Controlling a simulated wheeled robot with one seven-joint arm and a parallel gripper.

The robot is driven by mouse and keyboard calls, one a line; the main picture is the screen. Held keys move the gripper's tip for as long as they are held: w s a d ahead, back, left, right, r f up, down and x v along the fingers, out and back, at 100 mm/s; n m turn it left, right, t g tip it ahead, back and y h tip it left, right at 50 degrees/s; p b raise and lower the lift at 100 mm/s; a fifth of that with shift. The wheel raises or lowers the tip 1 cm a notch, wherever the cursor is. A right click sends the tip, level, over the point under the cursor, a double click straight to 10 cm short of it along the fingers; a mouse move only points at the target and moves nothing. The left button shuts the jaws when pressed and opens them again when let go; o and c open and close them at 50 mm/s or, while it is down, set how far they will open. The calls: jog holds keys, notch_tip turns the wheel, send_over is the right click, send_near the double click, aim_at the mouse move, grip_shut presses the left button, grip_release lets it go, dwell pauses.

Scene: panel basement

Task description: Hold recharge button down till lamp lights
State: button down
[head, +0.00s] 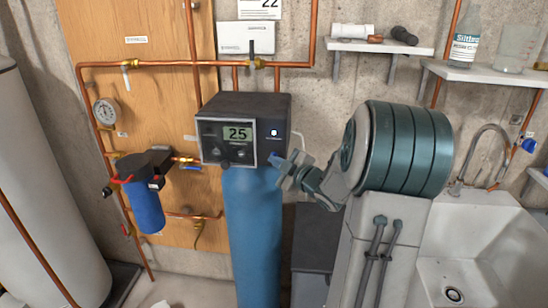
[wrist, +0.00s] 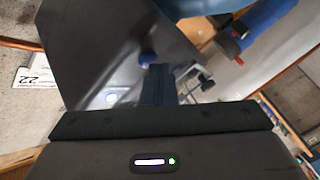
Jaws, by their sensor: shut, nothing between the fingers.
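The dark control head (head: 245,105) sits on top of a blue tank (head: 252,225) and its display (head: 238,133) reads 25. On its right panel a small round lamp (head: 274,132) shows bright white with a bluish edge; a bright spot also shows in the wrist view (wrist: 110,98). A rounded blue button (wrist: 148,57) shows just beyond my fingertips in the wrist view. My gripper (head: 278,161) is shut and empty, its tips at the panel below the lamp. I cannot tell whether they touch or press the button.
A blue filter housing (head: 146,205) and copper pipes stand left of the tank. A white sink (head: 470,255) is at the right. Shelves (head: 380,46) with bottles and fittings hang on the wall behind my arm.

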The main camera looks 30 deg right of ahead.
dwell(0.3)
jog(key=shift+s+a+b, duration=0.3)
jog(key=shift+s+a, duration=0.15)
jog(key=shift+s, duration=0.2)
jog(key=s+a, duration=0.2)
jog(key=s+b, duration=0.1)
jog(key=s, duration=0.1)
jog(key=shift+s+a, duration=0.1)
jog(key=shift+a, duration=0.3)
dwell(0.4)
jog(key=s+a+f+m+g+h, duration=0.1)
jog(key=s+a+f+m+g, duration=0.2)
jog(key=s+a+m+g, duration=0.3)
jog(key=s+a+f+m+g+h, duration=0.2)
jog(key=s+a+m+g, duration=0.4)
jog(key=s, duration=1.1)
jog(key=a+g, duration=0.1)
jog(key=a, duration=0.2)
jog(key=shift+s+a+f+g+h, duration=0.25)
jog(key=shift+a+f+g+h, duration=0.05)
jog(key=shift+f+g, duration=0.1)
